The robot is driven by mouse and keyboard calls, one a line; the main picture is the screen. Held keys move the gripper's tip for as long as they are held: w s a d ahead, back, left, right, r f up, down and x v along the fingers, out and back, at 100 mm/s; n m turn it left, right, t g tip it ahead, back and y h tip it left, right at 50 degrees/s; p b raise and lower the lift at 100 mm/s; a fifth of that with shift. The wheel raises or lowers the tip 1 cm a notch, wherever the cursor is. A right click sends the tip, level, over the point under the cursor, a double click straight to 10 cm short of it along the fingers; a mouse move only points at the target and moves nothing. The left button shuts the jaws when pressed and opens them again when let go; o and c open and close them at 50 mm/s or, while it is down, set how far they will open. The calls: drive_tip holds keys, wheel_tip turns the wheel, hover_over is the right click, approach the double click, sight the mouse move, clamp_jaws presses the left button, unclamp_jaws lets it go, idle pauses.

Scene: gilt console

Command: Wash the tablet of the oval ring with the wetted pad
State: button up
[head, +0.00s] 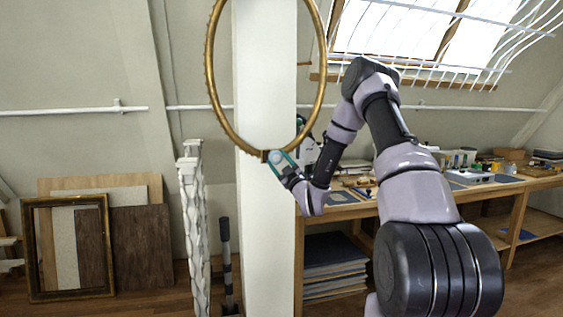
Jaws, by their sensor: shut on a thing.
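The gilt oval ring (209,82) stands upright in front of a white post, its top cut off by the frame. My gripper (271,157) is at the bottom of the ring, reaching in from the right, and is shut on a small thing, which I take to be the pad. A small brown block (264,155) shows at the ring's lowest point, right at my fingertips; I cannot tell whether it is the tablet or part of the pad. The contact between pad and ring is too small to make out.
The white post (262,235) stands right behind the ring. A pale carved upright (193,230) is to its left. Frames and boards (142,245) lean at the far left. A cluttered wooden bench (508,187) runs along the right, with stacked sheets (333,268) below.

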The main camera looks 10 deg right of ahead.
sight(263, 154)
drive_tip(key=shift+s+a, duration=0.1)
drive_tip(key=shift+a, duration=2)
drive_tip(key=shift+r, duration=0.1)
drive_tip(key=shift+d, duration=0.1)
drive_tip(key=shift+w+d, duration=0.15)
drive_tip(key=shift+d, duration=0.6)
drive_tip(key=shift+w+d, duration=0.1)
drive_tip(key=shift+d, duration=0.65)
drive_tip(key=shift+s+a, duration=0.1)
drive_tip(key=shift+s, duration=0.2)
drive_tip(key=shift+w+a, duration=0.15)
drive_tip(key=shift+a, duration=1.35)
